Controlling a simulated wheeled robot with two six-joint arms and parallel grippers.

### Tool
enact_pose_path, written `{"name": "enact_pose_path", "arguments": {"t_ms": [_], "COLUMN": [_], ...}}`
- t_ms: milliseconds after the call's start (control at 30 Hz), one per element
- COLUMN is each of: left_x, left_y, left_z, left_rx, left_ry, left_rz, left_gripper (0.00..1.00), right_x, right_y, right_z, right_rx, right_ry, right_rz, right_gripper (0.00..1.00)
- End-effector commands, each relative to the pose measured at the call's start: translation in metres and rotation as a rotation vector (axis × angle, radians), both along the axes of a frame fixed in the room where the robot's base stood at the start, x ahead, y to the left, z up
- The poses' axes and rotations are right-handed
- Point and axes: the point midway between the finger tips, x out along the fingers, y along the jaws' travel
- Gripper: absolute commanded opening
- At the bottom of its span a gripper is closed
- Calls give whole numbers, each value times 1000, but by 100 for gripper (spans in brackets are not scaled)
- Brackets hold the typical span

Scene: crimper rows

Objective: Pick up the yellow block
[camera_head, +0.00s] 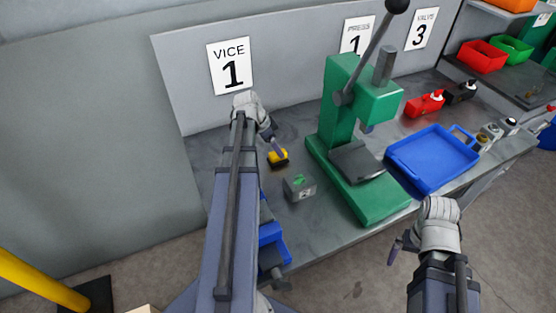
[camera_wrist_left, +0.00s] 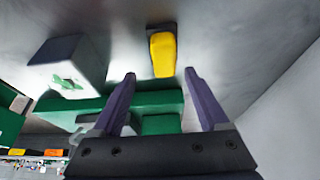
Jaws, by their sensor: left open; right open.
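The yellow block (camera_head: 278,157) lies on the grey bench below the Vice 1 sign. It has a dark part along one side. My left gripper (camera_head: 275,145) is right beside it in the head view, partly overlapping it. In the left wrist view the yellow block (camera_wrist_left: 162,55) sits just ahead of the open left fingertips (camera_wrist_left: 160,73), roughly centred between them. Nothing is between the fingers. My right gripper (camera_head: 397,246) is open and empty, in front of the bench's front edge.
A grey box (camera_head: 299,187) with a green mark stands close to the block. A green press (camera_head: 345,130) with a lever stands to its right. A blue vice (camera_head: 270,245) is at the front edge.

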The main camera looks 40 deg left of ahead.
Motion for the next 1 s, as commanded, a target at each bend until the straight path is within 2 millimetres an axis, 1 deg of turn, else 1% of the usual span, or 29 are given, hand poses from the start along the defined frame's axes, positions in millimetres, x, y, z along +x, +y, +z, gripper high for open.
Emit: {"name": "enact_pose_path", "arguments": {"t_ms": [167, 367, 500, 600, 800, 867, 1000], "left_x": [2, 9, 14, 16, 16, 16, 16], "left_y": [1, 4, 1, 0, 0, 0, 0], "left_z": [-11, -35, -49, -51, -49, -49, -49], "left_rx": [0, 0, 0, 0, 0, 0, 0], "left_ry": [0, 0, 0, 0, 0, 0, 0], "left_rz": [0, 0, -1, -1, 0, 0, 0], "left_gripper": [78, 78, 78, 78, 78, 72, 56], "right_x": [0, 0, 0, 0, 0, 0, 0], "right_y": [0, 0, 0, 0, 0, 0, 0], "right_z": [-11, -35, -49, -51, -49, -49, -49], "right_rx": [0, 0, 0, 0, 0, 0, 0], "right_ry": [0, 0, 0, 0, 0, 0, 0], "right_rz": [0, 0, 0, 0, 0, 0, 0], "right_gripper": [100, 100, 100, 100, 100, 100, 100]}}
